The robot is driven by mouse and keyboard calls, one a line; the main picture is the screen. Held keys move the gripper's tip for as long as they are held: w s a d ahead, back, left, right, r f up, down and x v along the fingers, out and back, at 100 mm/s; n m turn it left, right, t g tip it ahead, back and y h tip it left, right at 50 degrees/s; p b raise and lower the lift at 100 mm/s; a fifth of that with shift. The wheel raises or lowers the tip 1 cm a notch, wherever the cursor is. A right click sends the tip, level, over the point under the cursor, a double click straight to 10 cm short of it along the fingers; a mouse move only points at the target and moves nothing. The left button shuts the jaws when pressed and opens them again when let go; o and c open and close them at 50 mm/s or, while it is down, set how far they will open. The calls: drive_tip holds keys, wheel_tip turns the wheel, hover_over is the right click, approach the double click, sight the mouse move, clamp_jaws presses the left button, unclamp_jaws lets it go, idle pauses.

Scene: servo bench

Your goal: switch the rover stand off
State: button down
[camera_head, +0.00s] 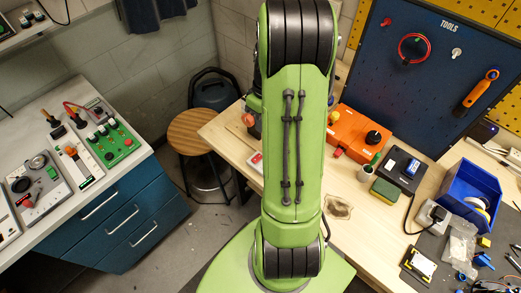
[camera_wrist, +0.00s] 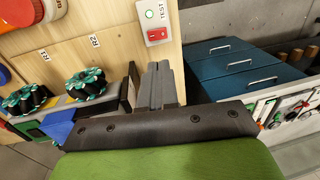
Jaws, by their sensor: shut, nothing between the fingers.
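In the wrist view, two dark wheels with teal rollers, labelled R1 (camera_wrist: 27,98) and R2 (camera_wrist: 86,83), belong to what looks like the rover on its stand. A white switch plate marked TEST (camera_wrist: 168,36) lies on the wooden surface, with a red rocker (camera_wrist: 158,33) and a small green lamp (camera_wrist: 149,14) that looks lit. My gripper (camera_wrist: 158,68) is shut and empty, its grey fingers just below the plate in the picture. I cannot tell whether they touch it. In the head view my green arm hides the gripper and most of the rover area.
Right of my arm in the head view are an orange box (camera_head: 348,128), a sponge (camera_head: 384,191) and a blue bin (camera_head: 455,188). A stool (camera_head: 188,132) stands left of the wooden bench. A blue drawer cabinet (camera_head: 112,225) carries several switch panels.

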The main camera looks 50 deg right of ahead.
sight(255, 159)
drive_tip(key=f, duration=0.4)
drive_tip(key=a+f, duration=0.1)
drive_tip(key=f, duration=0.4)
drive_tip(key=a+f, duration=0.1)
drive_tip(key=f, duration=0.3)
drive_tip(key=shift+w+a+f, duration=0.1)
drive_tip(key=shift+a+f, duration=0.05)
drive_tip(key=shift+f, duration=0.1)
